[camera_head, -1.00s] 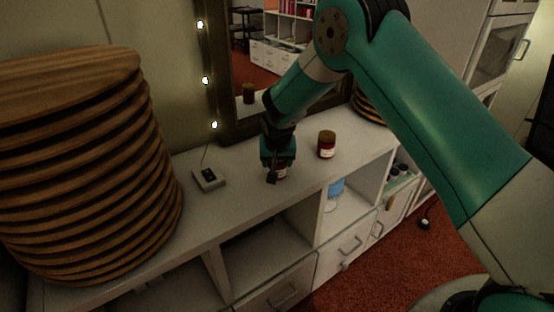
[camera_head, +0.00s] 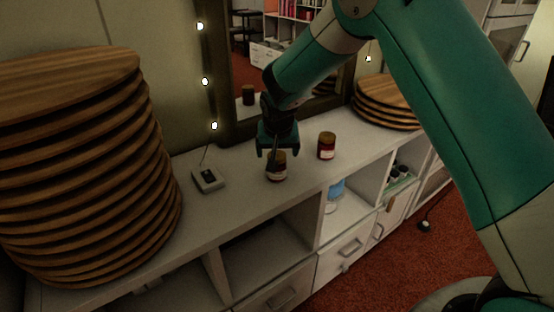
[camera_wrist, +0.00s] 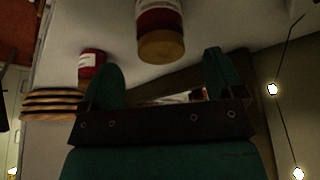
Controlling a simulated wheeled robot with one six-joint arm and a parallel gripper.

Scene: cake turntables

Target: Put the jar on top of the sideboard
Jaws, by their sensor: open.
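A dark red jar with a brown lid and a pale label (camera_head: 277,168) stands upright on the white sideboard top (camera_head: 236,207). It also shows in the wrist view (camera_wrist: 160,30), ahead of the fingers. My gripper (camera_head: 277,153) is open, just above the jar and empty. In the wrist view its two green fingers (camera_wrist: 165,75) are spread apart with the jar beyond their tips. A second similar jar (camera_head: 326,146) stands upright to the right on the same top, and shows in the wrist view (camera_wrist: 91,66).
A tall stack of round wooden boards (camera_head: 90,175) fills the left end, and a lower stack (camera_head: 388,103) stands at the right end. A small grey box (camera_head: 208,180) sits left of the jar. A mirror frame (camera_head: 222,75) stands behind. Open shelves and drawers lie below.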

